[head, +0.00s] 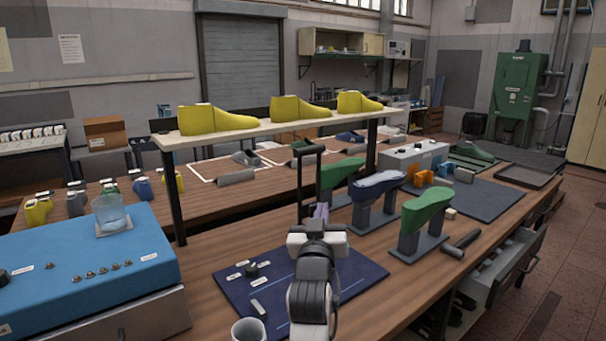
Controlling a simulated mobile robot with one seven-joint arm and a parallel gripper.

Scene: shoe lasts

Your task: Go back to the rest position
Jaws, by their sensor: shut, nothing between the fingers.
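My gripper (320,213) is at the end of my white and grey arm, over the far part of a dark blue mat (355,283) on the wooden bench. My own wrist hides much of it from behind. It is shut and holds nothing. A green shoe last (426,209) stands on a grey stand to its right. A white-and-blue last (378,185) and another green last (338,173) stand on stands just beyond.
A blue box with knobs (70,262) and a glass (110,213) are at left. A shelf (235,134) with yellow lasts crosses behind. A hammer (461,244) lies at right, near an open drawer (515,262). A cup (249,330) stands in front. A black upright frame (299,185) rises close beyond my gripper.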

